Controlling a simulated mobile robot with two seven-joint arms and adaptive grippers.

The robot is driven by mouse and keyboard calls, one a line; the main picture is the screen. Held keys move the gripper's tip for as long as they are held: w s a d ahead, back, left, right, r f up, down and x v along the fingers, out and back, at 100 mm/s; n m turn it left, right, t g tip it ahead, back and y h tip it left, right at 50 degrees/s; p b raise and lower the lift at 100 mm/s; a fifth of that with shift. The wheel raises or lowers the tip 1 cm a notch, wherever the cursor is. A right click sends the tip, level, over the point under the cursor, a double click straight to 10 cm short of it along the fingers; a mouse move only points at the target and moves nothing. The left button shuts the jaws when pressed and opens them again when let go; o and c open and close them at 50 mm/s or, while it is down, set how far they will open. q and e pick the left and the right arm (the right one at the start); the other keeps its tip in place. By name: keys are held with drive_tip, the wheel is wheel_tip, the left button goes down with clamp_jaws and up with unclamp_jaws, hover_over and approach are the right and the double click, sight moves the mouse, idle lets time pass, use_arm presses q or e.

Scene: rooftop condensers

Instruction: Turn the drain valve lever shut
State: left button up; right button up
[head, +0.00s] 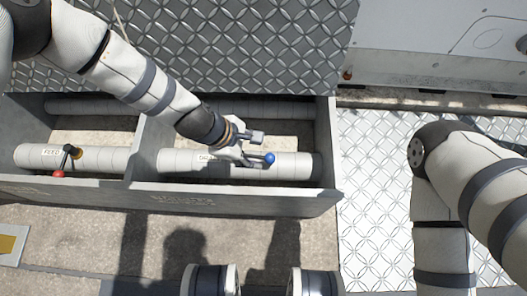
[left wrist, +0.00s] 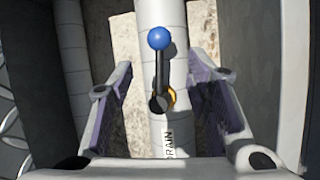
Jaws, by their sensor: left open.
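The drain valve lever (left wrist: 160,72) is a dark handle with a blue ball (head: 270,158) at its end. It lies roughly along the white drain pipe (head: 300,167), with its pivot near the DRAIN label in the left wrist view. My left gripper (head: 258,148) is over this valve with its fingers apart. In the left wrist view the lever stands between the two open fingers, and no contact shows. The gripper hides part of the valve in the head view. My right arm is at the right, its gripper out of view.
A feed pipe (head: 102,159) at the left has a red-balled lever (head: 58,174) set crosswise. A grey trough wall (head: 230,200) runs in front of the pipes, with a divider between the two valves. Patterned metal plate (head: 230,45) lies behind.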

sight(264, 157)
use_arm(q)
drive_tip(key=b+x, duration=0.2)
drive_tip(key=x, duration=0.4)
clamp_jaws()
